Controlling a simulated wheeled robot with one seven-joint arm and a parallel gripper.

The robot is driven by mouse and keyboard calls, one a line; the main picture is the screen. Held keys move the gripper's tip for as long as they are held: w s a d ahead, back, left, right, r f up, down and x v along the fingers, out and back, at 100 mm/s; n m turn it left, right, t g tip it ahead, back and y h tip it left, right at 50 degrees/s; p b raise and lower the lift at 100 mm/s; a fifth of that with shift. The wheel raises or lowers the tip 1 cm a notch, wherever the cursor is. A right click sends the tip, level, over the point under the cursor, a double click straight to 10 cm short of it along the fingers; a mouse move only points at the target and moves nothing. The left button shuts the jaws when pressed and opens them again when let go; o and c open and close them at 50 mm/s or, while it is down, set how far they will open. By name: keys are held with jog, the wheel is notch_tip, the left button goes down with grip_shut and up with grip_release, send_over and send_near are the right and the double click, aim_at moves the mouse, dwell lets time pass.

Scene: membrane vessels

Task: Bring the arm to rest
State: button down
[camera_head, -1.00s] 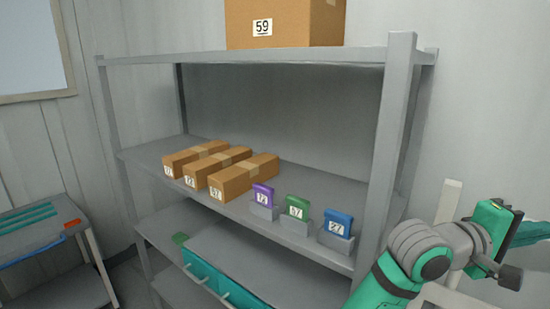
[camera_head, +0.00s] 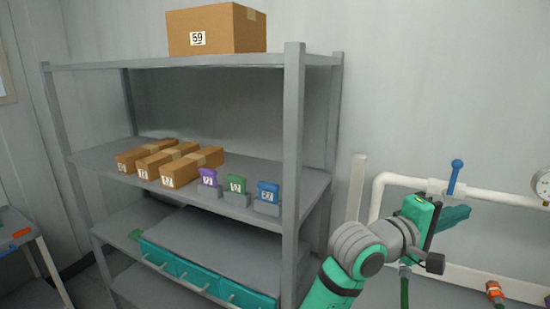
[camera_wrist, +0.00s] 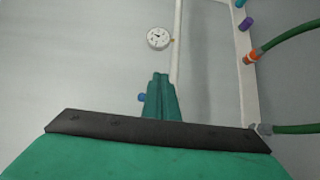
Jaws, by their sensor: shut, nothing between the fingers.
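My arm is raised at the right of the head view, in front of the wall and right of the shelf unit. My gripper (camera_head: 457,215) points to the right, and its green fingers are together with nothing held. In the wrist view the closed fingers (camera_wrist: 162,98) stand up beyond the dark edge of the gripper body, against the pale wall. The fingers touch nothing that I can see.
The grey shelf unit (camera_head: 292,150) holds several boxes and purple, green and blue tagged blocks in holders. White piping (camera_head: 400,180) with a blue-handled valve (camera_head: 455,177), a gauge (camera_head: 543,184) and hoses runs along the wall behind my gripper. A side table (camera_head: 18,240) stands at far left.

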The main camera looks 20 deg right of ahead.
jog(key=w+a+f+n+t, duration=0.3)
jog(key=w+a+f+t, duration=0.25)
jog(key=f, duration=0.35)
jog(key=w+a+f+n+t, duration=0.3)
jog(key=w+a+f+t, duration=0.2)
jog(key=a+f, duration=0.3)
jog(key=s+a+f+n+t+y, duration=0.1)
jog(key=s+a+f+t+y, duration=0.1)
jog(key=a+f+y, duration=0.35)
jog(key=s+a+f+n+t+y, duration=0.1)
jog(key=s+a+f+t+y, duration=0.1)
jog(key=a+f, duration=0.65)
jog(key=s+a+f+t+y, duration=0.2)
jog(key=a+f+y, duration=0.1)
jog(key=a+f, duration=0.4)
jog(key=s+a+f+m+y, duration=0.2)
jog(key=s+a, duration=0.3)
jog(key=s, duration=0.3)
jog(key=s+a+f+m+y, duration=0.2)
jog(key=s+a, duration=0.4)
jog(key=s, duration=0.3)
jog(key=s+a+f+m+g+y, duration=0.1)
jog(key=s+a+f+m+y, duration=0.2)
jog(key=s+a, duration=0.3)
jog(key=s, duration=0.3)
jog(key=shift+s+a+m+y, duration=0.2)
jog(key=shift+m+y, duration=0.15)
jog(key=shift+m, duration=0.05)
